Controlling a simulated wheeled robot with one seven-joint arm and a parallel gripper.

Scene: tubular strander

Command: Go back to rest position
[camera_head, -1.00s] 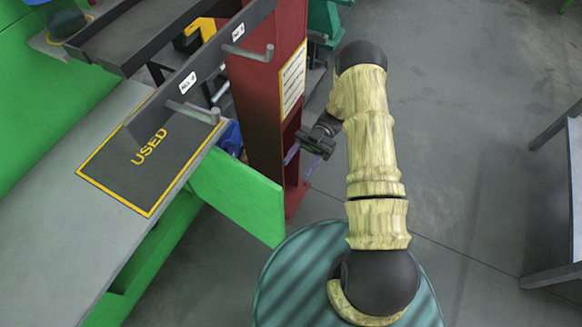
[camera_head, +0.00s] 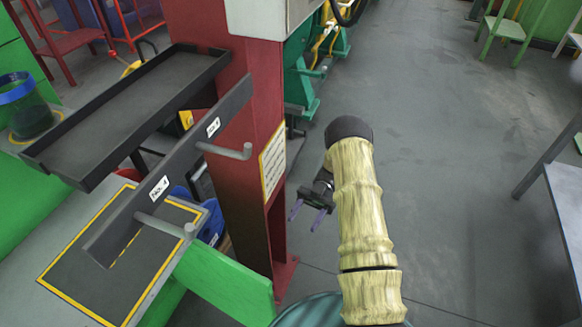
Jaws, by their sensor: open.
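My gripper (camera_head: 306,216) hangs to the left of my arm's upper part, in the middle of the view. Its two thin fingers are apart and point down and left. Nothing shows between them. It is in front of and to the right of the foot of the red post (camera_head: 238,150), with a visible gap to the post. My arm rises from the bottom edge and its cloth-covered links hide part of the floor.
A dark bar with two pegs (camera_head: 170,175) and a black tray (camera_head: 140,105) are left of the post. A green panel (camera_head: 225,287) juts out below. A grey table (camera_head: 566,205) stands at the right edge. The floor (camera_head: 450,130) between is clear.

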